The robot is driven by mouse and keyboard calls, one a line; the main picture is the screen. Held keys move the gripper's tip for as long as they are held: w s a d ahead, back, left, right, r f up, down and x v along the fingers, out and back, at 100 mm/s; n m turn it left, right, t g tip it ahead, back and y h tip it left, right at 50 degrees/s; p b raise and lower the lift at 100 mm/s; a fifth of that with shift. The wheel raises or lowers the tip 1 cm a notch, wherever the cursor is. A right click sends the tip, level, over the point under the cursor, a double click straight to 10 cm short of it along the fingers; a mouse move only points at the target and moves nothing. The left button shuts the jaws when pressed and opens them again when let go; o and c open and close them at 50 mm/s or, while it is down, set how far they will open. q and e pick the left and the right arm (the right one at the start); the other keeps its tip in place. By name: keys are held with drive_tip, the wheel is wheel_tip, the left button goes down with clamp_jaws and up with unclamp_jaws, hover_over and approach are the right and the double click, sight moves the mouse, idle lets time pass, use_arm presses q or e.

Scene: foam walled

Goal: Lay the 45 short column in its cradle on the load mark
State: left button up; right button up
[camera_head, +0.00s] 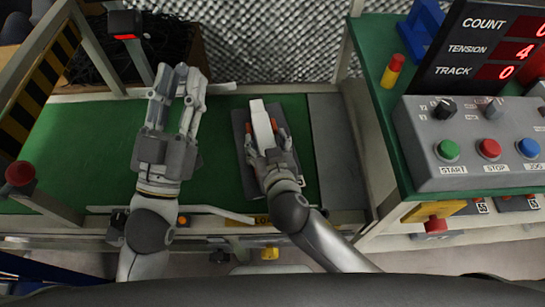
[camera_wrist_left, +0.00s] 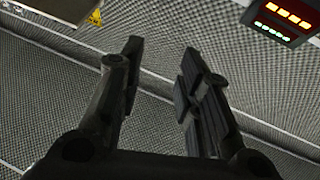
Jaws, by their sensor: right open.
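A pale, long block (camera_head: 262,124), possibly the short column, lies lengthwise on a dark grey plate (camera_head: 239,122) that may be the cradle. Small orange parts show beside the block. My right gripper (camera_head: 268,142) is open over the block's near end, its fingers on either side; contact is unclear. My left gripper (camera_head: 181,75) is open and empty over the green belt, left of the plate. In the left wrist view its two fingers (camera_wrist_left: 158,75) stand apart with nothing between them. A yellow label (camera_head: 262,220), partly hidden and apparently reading LOAD, is at the belt's near edge.
The green belt (camera_head: 75,150) has free room at left. A grey control box (camera_head: 470,150) with buttons and a display (camera_head: 490,45) stand at right. A striped post (camera_head: 40,75) rises at left.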

drive_tip(key=p+v, duration=0.2)
drive_tip(key=v, duration=0.9)
use_arm(q)
wheel_tip(320, 180, down, 11)
drive_tip(key=w+a+g+y, duration=0.1)
drive_tip(key=g+y, duration=0.1)
drive_tip(key=g, duration=0.4)
drive_tip(key=shift+w+a+g+y, duration=0.15)
drive_tip(key=shift+w+g+y, duration=0.15)
drive_tip(key=shift+g, duration=0.1)
use_arm(e)
drive_tip(key=w+d+r+t, duration=0.1)
drive_tip(key=w+d+r, duration=0.2)
drive_tip(key=d+r, duration=0.2)
drive_tip(key=w+d+r+t+y, duration=0.1)
drive_tip(key=w+d+r, duration=0.1)
drive_tip(key=d+r, duration=0.2)
drive_tip(key=d, duration=0.3)
drive_tip(key=shift+w+d+r+n+t, duration=0.25)
drive_tip(key=shift+w+r+n+t, duration=0.05)
drive_tip(key=shift+w+r, duration=0.1)
use_arm(q)
drive_tip(key=shift+f, duration=0.2)
